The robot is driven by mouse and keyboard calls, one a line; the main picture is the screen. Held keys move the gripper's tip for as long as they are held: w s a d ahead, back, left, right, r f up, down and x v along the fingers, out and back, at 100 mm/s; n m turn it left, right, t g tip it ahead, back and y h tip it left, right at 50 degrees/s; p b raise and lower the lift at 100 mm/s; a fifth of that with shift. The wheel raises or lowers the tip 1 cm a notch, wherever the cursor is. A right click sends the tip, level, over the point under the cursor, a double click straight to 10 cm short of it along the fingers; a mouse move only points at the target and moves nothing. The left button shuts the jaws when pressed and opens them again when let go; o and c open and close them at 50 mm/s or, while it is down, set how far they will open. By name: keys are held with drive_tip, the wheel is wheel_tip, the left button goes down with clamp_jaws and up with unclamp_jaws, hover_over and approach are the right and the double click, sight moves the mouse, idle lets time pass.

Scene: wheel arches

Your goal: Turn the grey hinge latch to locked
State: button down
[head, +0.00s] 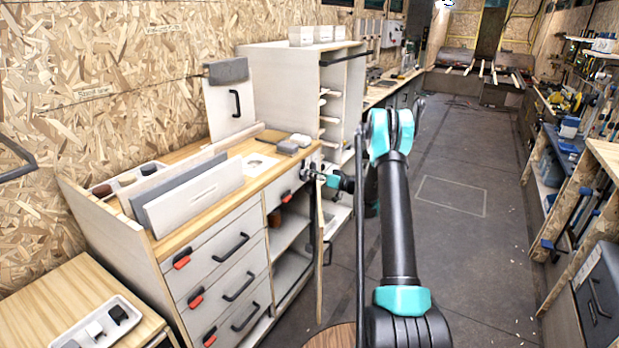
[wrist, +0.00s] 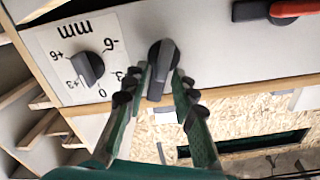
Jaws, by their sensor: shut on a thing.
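The grey hinge latch (wrist: 162,60) shows in the wrist view as a dark grey handle on a rounded base, fixed to a pale panel. Its handle runs roughly up and down in that picture. My gripper (wrist: 160,82) has one finger on each side of the handle and is shut on it. In the head view my gripper (head: 316,176) is at the right end of the workbench front, just under the top; the latch is too small to make out there. No locked mark can be read beside it.
A grey knob (wrist: 88,68) on a white "mm" scale plate sits left of the latch. A red-and-black handle (wrist: 283,10) is at upper right. In the head view, drawers with black handles (head: 238,284) line the bench front. The floor (head: 455,245) to the right is clear.

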drive_tip(key=m, duration=0.4)
drive_tip(key=f+m, duration=0.1)
drive_tip(key=m, duration=0.4)
drive_tip(key=f+m, duration=0.1)
drive_tip(key=m, duration=0.3)
drive_tip(key=shift+w+d+f, duration=0.1)
drive_tip(key=shift+w+d, duration=0.2)
drive_tip(key=shift+w, duration=0.1)
drive_tip(key=shift+m, duration=0.3)
drive_tip(key=c, duration=1.6)
unclamp_jaws()
drive_tip(key=shift+o, duration=0.2)
drive_tip(key=v, duration=1.2)
